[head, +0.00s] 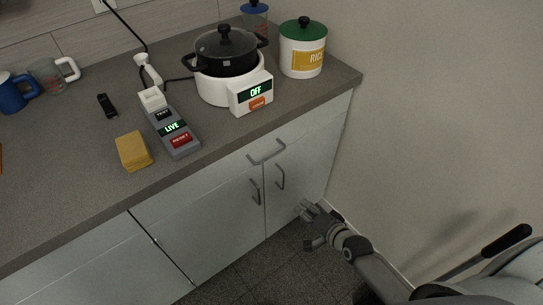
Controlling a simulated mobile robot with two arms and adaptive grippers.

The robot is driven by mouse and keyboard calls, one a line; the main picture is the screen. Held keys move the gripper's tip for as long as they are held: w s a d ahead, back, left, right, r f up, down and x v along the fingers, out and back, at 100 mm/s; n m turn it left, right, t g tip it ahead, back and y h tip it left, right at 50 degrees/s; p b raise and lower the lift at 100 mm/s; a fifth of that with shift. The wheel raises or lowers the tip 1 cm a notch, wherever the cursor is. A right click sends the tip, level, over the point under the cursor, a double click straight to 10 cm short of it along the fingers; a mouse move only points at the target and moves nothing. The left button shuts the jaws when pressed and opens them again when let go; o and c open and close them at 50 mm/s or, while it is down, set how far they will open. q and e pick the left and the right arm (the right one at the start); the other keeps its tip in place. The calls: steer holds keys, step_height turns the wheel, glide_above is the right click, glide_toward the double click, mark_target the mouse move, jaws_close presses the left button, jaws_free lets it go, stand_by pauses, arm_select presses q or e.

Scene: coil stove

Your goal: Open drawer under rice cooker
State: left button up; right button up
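The rice cooker (216,90) is white with a black pot on top, and its front panel (251,94) reads OFF. It stands on the grey counter. Below it, the drawer (229,172) has a pale front and a grey bar handle (266,152), and it looks closed. My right gripper (306,226) is low at the right, in front of the cabinet and below the drawer handle, apart from it. Its fingers look spread, with nothing seen between them. My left gripper is not in view.
Two cupboard handles (256,192) hang below the drawer. On the counter (60,190) are a power strip (172,129) reading LIVE, a yellow sponge (134,151), a rice canister (302,50) and mugs (14,92). A wall (440,120) bounds the right side.

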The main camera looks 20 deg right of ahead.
mark_target(272, 156)
steer(key=w+a+r+m+t+y, duration=0.1)
steer(key=w+a+r+m+t, duration=0.1)
steer(key=r, duration=0.6)
steer(key=w+a+r+m+t+y, duration=0.1)
steer(key=w+a+r+y, duration=0.1)
steer(key=r, duration=0.6)
steer(key=x, duration=1)
steer(key=shift+w+d+r, duration=0.1)
steer(key=shift+w+d, duration=0.05)
steer(key=shift+d, duration=0.05)
jaws_close()
